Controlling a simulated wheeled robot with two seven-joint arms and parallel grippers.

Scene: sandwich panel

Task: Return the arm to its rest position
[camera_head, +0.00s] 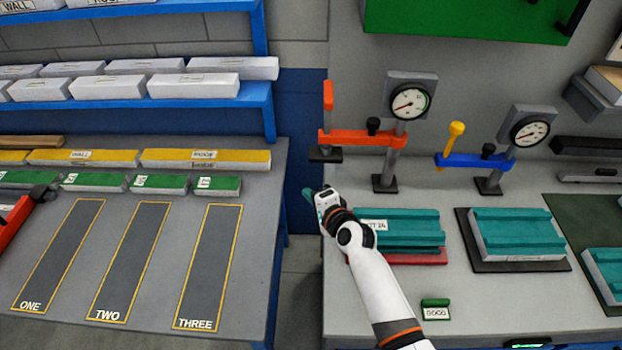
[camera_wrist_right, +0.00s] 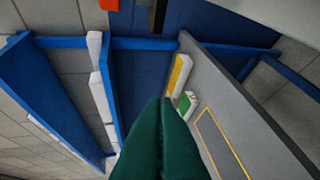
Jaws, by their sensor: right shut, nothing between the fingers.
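My right arm reaches up from the bottom of the head view. Its gripper (camera_head: 309,196) is over the left edge of the right bench, beside the gap between the two benches. In the right wrist view the green fingers (camera_wrist_right: 160,140) are together with nothing between them. A teal panel (camera_head: 415,229) lies on a red base just right of my wrist, partly hidden by the arm. A second teal-topped panel (camera_head: 518,232) lies on a dark mat further right. My left gripper does not show.
An orange clamp press with a gauge (camera_head: 409,102) stands behind my gripper, and a blue one (camera_head: 475,160) stands to its right. The left bench has empty marked lanes (camera_head: 130,255). Yellow and green-topped blocks line its back. A blue shelf (camera_head: 190,103) holds white blocks.

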